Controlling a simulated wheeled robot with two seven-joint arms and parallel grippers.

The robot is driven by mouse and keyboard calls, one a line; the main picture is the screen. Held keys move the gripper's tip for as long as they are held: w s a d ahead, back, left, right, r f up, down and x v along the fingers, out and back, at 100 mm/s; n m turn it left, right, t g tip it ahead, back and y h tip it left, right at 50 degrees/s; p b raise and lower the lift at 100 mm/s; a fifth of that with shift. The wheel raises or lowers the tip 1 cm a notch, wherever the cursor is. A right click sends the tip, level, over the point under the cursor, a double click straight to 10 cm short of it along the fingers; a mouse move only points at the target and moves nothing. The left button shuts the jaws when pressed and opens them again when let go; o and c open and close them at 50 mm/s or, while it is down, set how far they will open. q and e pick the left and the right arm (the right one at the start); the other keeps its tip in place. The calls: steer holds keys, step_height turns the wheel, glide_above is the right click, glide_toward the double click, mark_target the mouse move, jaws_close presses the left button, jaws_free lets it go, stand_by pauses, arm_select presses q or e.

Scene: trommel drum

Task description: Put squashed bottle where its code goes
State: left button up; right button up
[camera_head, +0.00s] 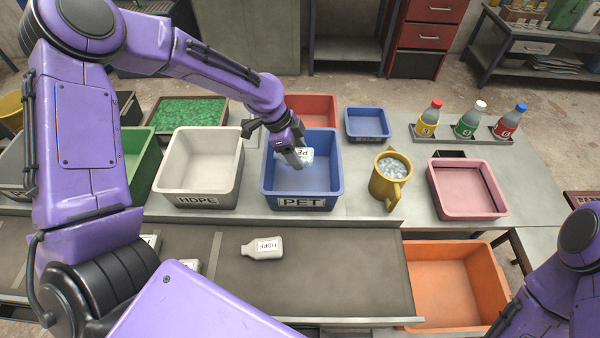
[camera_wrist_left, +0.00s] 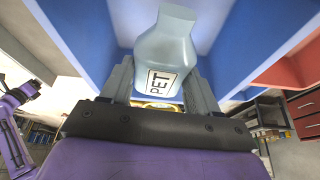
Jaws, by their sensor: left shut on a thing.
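My left gripper (camera_head: 303,158) is shut on a pale blue squashed bottle (camera_head: 306,154) over the blue bin (camera_head: 324,191) labelled PET. In the left wrist view the bottle (camera_wrist_left: 166,52) sits between the two fingers, and its label reads PET. Blue bin walls (camera_wrist_left: 76,30) rise on both sides of it there, so the bottle is within the bin's opening. I cannot tell if it touches the bin floor. My right arm shows at the lower right, but its gripper is out of view.
A white bin (camera_head: 173,199) labelled HDPE stands left of the blue bin. A yellow mug (camera_head: 382,188) of clear pieces and a pink bin (camera_head: 470,213) stand to the right. A white HDPE bottle (camera_head: 262,248) lies on the dark belt (camera_head: 330,280). An orange bin (camera_head: 455,322) is at the lower right.

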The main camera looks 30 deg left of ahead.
arm_select(q)
steer(key=o, duration=1)
steer(key=shift+w+f, duration=0.35)
steer(key=shift+w, duration=0.3)
steer(key=shift+c, duration=0.2)
steer(key=shift+o, duration=0.7)
steer(key=shift+w, duration=0.15)
steer(key=shift+s+a+r, duration=0.1)
steer(key=shift+s+r, duration=0.05)
steer(key=shift+s, duration=0.1)
steer(key=shift+s+r, duration=0.45)
steer(key=shift+s, duration=0.35)
steer(key=v, duration=0.2)
steer(key=b+v, duration=0.1)
steer(key=v, duration=0.1)
steer(key=w+b+v, duration=0.1)
steer(key=v, duration=0.1)
steer(key=shift+a, duration=0.25)
steer(key=v, duration=0.3)
steer(key=shift+s+r, duration=0.2)
steer(key=shift+r, duration=0.15)
arm_select(e)
step_height(320, 180, down, 2)
steer(key=shift+w+f, duration=0.1)
steer(key=shift+f, duration=0.05)
arm_select(q)
steer(key=shift+s, duration=0.15)
